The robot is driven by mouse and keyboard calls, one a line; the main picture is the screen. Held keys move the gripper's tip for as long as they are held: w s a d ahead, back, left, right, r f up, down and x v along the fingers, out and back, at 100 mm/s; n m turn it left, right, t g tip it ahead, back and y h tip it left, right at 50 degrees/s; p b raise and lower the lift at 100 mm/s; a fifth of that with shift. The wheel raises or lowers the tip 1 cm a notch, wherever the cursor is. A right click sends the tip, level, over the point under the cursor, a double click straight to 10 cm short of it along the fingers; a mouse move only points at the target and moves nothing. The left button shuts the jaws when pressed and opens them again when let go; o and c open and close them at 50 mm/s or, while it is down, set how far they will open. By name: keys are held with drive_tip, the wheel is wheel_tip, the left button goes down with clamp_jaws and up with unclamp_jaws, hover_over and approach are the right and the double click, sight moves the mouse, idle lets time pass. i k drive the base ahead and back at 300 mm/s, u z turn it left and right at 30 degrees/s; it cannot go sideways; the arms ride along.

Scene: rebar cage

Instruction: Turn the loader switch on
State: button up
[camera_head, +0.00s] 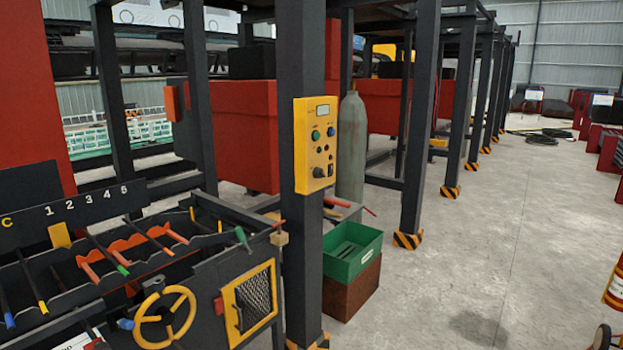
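My gripper is not in view.
A dark rack numbered 1 to 5 (90,200) with a yellow handwheel (153,318) stands at the left. A green crate (352,268) and a grey gas cylinder (352,150) are behind the post. A fire extinguisher (616,280) is at the right edge. The concrete floor (480,260) between is clear.

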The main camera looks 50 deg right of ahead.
sight(318, 173)
drive_tip(key=u, duration=0.1)
drive_tip(key=k, duration=0.9)
drive_tip(key=z, duration=0.45)
drive_tip(key=i, duration=1.35)
drive_tip(key=u, duration=0.05)
